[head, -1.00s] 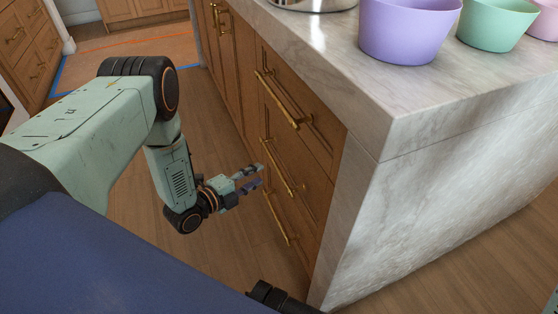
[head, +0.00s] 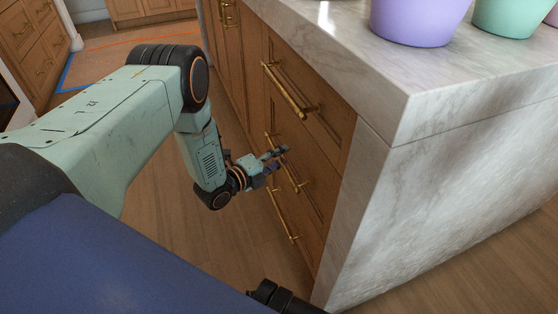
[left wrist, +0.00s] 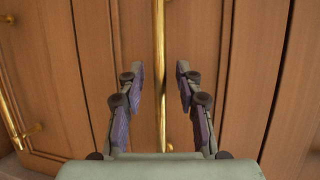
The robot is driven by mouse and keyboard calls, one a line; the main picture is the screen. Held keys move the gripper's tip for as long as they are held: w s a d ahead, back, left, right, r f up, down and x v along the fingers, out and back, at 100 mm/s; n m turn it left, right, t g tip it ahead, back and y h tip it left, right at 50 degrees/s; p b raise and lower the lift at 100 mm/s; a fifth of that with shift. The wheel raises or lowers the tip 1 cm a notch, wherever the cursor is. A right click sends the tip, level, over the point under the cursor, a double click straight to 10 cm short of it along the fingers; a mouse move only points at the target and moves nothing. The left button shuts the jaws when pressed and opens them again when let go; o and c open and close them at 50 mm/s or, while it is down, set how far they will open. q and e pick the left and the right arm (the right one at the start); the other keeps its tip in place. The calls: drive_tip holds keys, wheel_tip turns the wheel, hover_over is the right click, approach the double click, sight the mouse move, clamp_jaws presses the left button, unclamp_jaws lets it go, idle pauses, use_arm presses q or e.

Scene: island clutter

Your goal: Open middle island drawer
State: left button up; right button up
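The middle island drawer (head: 312,172) is shut, its wooden front flush with the drawers above and below. Its long brass handle (head: 299,176) is partly hidden by my left gripper (head: 281,158), which is at the drawer front. In the left wrist view, my left gripper (left wrist: 160,80) is open, with its two fingers apart. A brass bar handle (left wrist: 159,45) runs upright through the gap between the fingers, and I see no finger touching it. How deep the bar sits between the fingers is unclear.
The top drawer handle (head: 289,91) and bottom drawer handle (head: 284,215) stick out above and below. The marble countertop (head: 345,75) overhangs the drawers and carries a purple bowl (head: 420,20) and a green bowl (head: 508,16). The wooden floor (head: 215,250) beside the island is clear.

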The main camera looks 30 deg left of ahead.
use_arm(q)
drive_tip(key=shift+w, duration=0.1)
clamp_jaws()
idle(0.3)
idle(0.4)
